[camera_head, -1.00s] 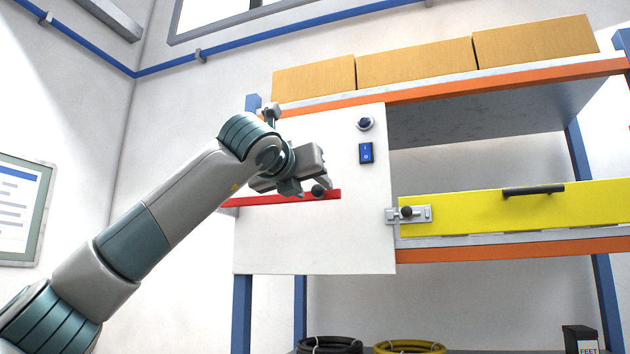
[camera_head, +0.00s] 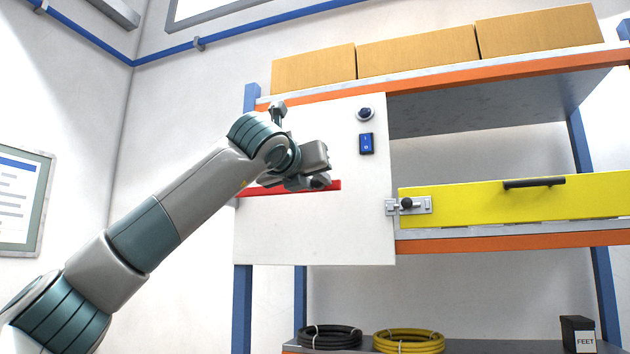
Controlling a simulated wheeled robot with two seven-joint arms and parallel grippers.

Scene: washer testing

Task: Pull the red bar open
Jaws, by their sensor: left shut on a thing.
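The red bar (camera_head: 262,191) lies level across the white panel (camera_head: 315,232), on its left half. A dark round knob (camera_head: 319,183) sits near the bar's right end. My left gripper (camera_head: 318,181) reaches in from the left and is shut on this knob, its fingers in front of the panel. The fingers hide most of the knob, and my wrist covers part of the bar. My right gripper is not in view.
A blue switch (camera_head: 366,143) and a round button (camera_head: 365,114) are on the panel above right. A silver latch (camera_head: 420,205) joins the yellow flap (camera_head: 520,202) at right. Boxes (camera_head: 415,54) stand on top. Coiled hoses (camera_head: 408,341) lie below.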

